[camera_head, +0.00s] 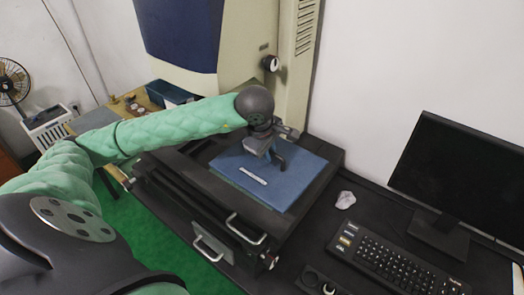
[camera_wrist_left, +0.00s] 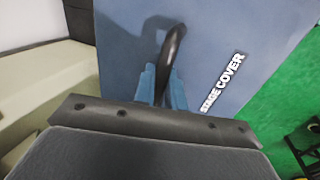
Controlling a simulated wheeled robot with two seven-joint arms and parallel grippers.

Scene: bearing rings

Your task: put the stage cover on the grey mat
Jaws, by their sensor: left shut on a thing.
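The stage cover (camera_head: 290,188) is a flat blue plate with a white label and a dark, curved handle. In the head view it lies over the black stage of the machine. My left gripper (camera_head: 273,158) is above the plate and shut on its handle. In the left wrist view the blue fingertips of the left gripper (camera_wrist_left: 160,88) close around the dark handle, and the words "STAGE COVER" show on the plate (camera_wrist_left: 235,35). I cannot tell whether the plate rests on the stage or is slightly raised. I do not make out the grey mat for certain. My right gripper is not in view.
The tall cream machine (camera_head: 291,70) stands behind the stage. To the right are a crumpled white piece (camera_head: 345,200), a keyboard (camera_head: 392,262) and a monitor (camera_head: 465,170). A wooden side table with a blue bin (camera_head: 167,94) stands at the back left. Green floor lies in front.

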